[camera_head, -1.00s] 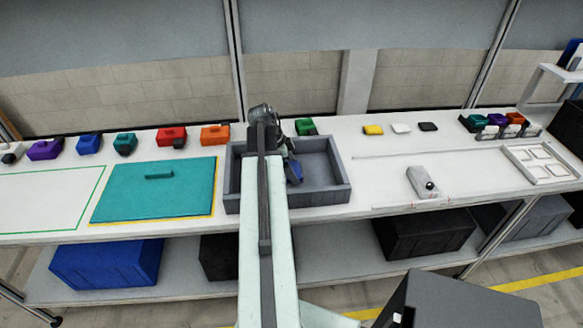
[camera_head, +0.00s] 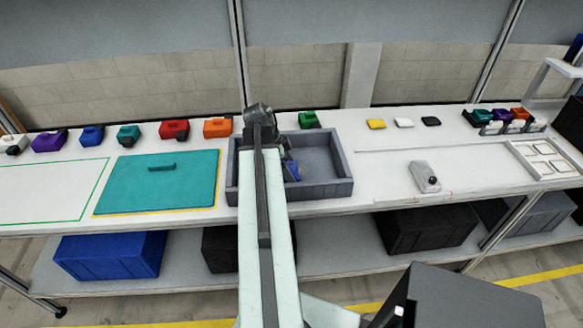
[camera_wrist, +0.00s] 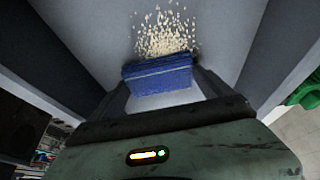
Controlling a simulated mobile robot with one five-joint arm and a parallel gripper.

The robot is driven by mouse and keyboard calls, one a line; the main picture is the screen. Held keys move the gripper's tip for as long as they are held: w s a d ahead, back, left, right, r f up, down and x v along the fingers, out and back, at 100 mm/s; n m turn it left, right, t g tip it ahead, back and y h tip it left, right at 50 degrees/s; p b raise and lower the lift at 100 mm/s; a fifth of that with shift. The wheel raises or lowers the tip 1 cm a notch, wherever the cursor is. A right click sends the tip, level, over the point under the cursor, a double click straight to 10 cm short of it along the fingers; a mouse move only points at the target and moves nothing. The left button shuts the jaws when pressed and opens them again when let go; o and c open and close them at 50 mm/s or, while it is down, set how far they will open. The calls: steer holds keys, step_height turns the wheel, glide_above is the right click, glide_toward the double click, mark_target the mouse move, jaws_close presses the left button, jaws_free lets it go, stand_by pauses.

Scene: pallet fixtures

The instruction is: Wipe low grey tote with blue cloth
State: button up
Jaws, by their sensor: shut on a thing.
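The low grey tote (camera_head: 340,190) stands on the white bench, right of the teal board, partly hidden behind my arm. My gripper (camera_head: 291,170) is inside the tote, left of its middle. It is shut on the blue cloth (camera_wrist: 160,76), a folded blue pad that also shows in the head view (camera_head: 292,172). In the wrist view my gripper (camera_wrist: 165,90) holds the cloth between its two fingers, low over the tote floor. A patch of pale crumbs (camera_wrist: 166,35) lies on the tote floor just beyond the cloth. I cannot tell whether the cloth touches the floor.
The tote's walls rise around my gripper. A teal board (camera_head: 158,182) lies to the left. A green block (camera_head: 309,119) stands behind the tote, and an orange block (camera_head: 217,127) is behind left. A grey device (camera_head: 424,176) sits on the right, with clear bench between.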

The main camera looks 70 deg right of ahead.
mark_target(289, 163)
steer(key=shift+w+d, duration=0.5)
steer(key=shift+d, duration=0.35)
steer(key=shift+w+d, duration=0.45)
steer(key=shift+d, duration=0.35)
steer(key=shift+f, duration=0.15)
steer(key=shift+a, duration=0.1)
steer(key=shift+s+a, duration=0.45)
steer(key=shift+a, duration=0.35)
steer(key=shift+s+a, duration=0.45)
steer(key=shift+a, duration=0.35)
steer(key=shift+w+a, duration=0.25)
steer(key=shift+w, duration=0.3)
steer(key=shift+w+a, duration=0.25)
steer(key=shift+w, duration=0.25)
steer(key=shift+w+d, duration=0.45)
steer(key=shift+d, duration=0.4)
steer(key=shift+w+d, duration=0.45)
steer(key=shift+d, duration=0.4)
steer(key=shift+s+a, duration=0.1)
steer(key=shift+a, duration=0.05)
